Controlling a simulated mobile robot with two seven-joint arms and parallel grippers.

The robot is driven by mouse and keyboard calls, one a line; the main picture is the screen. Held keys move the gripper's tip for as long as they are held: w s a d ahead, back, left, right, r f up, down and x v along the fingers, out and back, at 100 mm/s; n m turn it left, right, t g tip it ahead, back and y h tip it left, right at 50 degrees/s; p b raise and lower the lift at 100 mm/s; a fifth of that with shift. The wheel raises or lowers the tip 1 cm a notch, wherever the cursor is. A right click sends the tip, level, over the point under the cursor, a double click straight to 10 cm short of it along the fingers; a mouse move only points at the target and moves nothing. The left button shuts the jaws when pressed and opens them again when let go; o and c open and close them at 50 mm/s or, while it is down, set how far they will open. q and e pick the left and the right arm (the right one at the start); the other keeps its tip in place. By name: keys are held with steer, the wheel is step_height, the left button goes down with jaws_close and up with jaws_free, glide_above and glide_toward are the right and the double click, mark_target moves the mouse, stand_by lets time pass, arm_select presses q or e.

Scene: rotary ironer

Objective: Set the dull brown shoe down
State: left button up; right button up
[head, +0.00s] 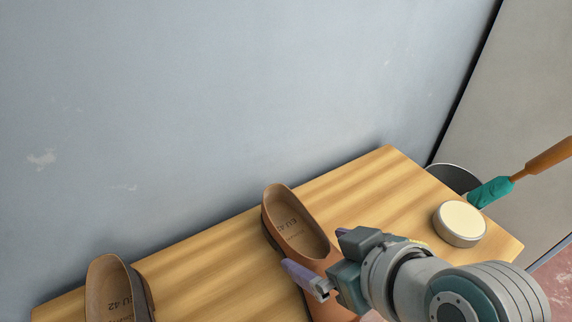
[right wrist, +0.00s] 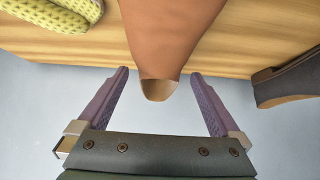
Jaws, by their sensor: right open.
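The brown shoe (head: 292,222), matte tan-brown, stands on the wooden bench with its heel towards the wall. Its toe part is largely hidden behind my right gripper in the head view. In the right wrist view, the shoe (right wrist: 168,35) shows between the two purple fingers, with a gap on each side. A darker brown shoe (head: 146,290) stands to the left on the bench; it also shows at the right of the wrist view (right wrist: 288,82). My left gripper is not in view.
The wooden bench (head: 200,262) is bare between the two shoes. A round tin (head: 460,224) with a cream top lies at the right. A yellow-green textured item (right wrist: 50,14) lies beside the shoe.

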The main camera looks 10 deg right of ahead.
mark_target(298, 241)
steer(key=b+x, duration=0.2)
steer(key=x, duration=0.2)
steer(key=shift+w+f+b, duration=0.2)
steer(key=shift+w+b, duration=0.05)
steer(key=shift+b, duration=0.15)
steer(key=shift+r, duration=0.1)
steer(key=shift+s, duration=0.1)
steer(key=shift+c, duration=0.4)
steer(key=shift+c, duration=0.7)
steer(key=c, duration=1.1)
jaws_close()
